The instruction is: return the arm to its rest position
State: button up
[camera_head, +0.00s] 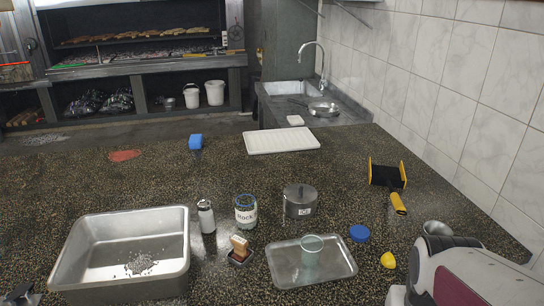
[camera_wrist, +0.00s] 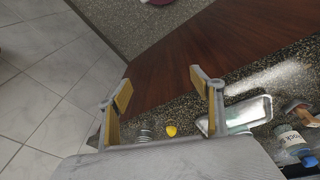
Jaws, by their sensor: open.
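My gripper (camera_wrist: 162,88) shows in the wrist view with its two yellow-padded fingers spread wide apart. Nothing is between them. Beyond the fingers are a dark reddish-brown wooden surface and the pale tiled floor, so the gripper is not over the middle of the counter. In the head view a white and grey link of my arm fills the bottom right corner; the fingers are not visible there.
The speckled counter (camera_head: 215,172) holds a deep metal pan (camera_head: 75,228), a jar (camera_head: 246,211), a lidded pot (camera_head: 300,202), a tray (camera_head: 340,273) with a green cup (camera_head: 312,250), and a yellow lemon-like item (camera_head: 388,260) near my arm. A tiled wall (camera_head: 450,95) bounds the right.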

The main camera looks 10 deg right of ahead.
jog(key=a+r+n+t+y, duration=0.1)
jog(key=a+r+n+t, duration=0.3)
jog(key=a+r, duration=0.4)
jog(key=a, duration=0.4)
jog(key=shift+w+a+r+n+y, duration=0.25)
jog(key=shift+a+r+n+y, duration=0.05)
jog(key=shift+a+r+n, duration=0.1)
